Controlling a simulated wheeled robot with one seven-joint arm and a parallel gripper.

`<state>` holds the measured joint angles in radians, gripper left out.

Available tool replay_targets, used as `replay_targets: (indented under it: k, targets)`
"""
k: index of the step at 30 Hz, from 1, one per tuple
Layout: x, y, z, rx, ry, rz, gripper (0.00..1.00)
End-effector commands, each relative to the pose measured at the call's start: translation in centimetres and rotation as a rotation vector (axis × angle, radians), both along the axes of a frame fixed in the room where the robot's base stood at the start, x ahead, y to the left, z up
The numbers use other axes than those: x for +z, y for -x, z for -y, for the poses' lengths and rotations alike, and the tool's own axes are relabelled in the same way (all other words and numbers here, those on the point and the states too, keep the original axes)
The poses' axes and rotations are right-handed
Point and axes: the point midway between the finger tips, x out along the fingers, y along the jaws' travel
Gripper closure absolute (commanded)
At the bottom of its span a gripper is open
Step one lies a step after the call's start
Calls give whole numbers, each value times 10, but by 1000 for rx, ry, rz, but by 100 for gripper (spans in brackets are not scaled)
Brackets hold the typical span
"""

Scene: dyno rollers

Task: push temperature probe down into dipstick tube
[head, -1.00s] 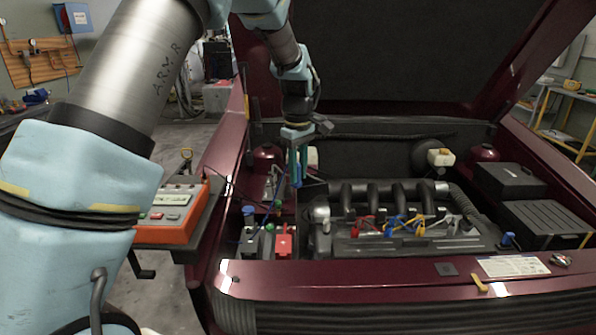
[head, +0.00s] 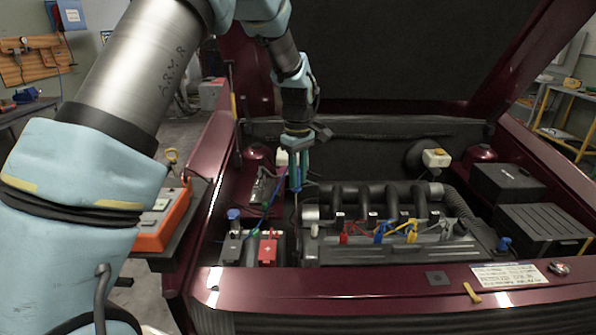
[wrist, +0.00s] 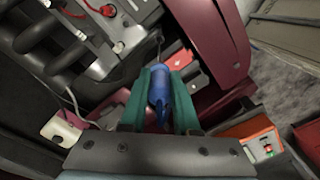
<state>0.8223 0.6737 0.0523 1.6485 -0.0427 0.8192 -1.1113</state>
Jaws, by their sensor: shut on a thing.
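My gripper (head: 295,176) points down over the left side of the engine bay, between the battery and the intake manifold. In the wrist view my gripper's teal fingers (wrist: 160,100) are shut on a blue handle, which looks like the top of the temperature probe (wrist: 160,88). The probe also shows as a sliver of blue between the fingers in the head view (head: 296,180). A thin dark line runs down below the fingers in the head view. I cannot tell whether it is the probe's stem or the dipstick tube, and the tube's mouth is hidden.
A black intake manifold (head: 375,197) lies right of the gripper, with coloured leads on the engine cover. A battery with a red cap (head: 268,250) sits front left. An orange tester (head: 163,218) stands outside the left fender. The raised hood (head: 365,60) is above and behind.

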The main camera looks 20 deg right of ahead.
Motion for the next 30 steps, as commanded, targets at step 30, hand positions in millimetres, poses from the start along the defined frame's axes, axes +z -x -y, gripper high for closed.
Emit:
replay_targets:
  k: [30]
  targets:
    - [-80,0,0,0,-1,0,100]
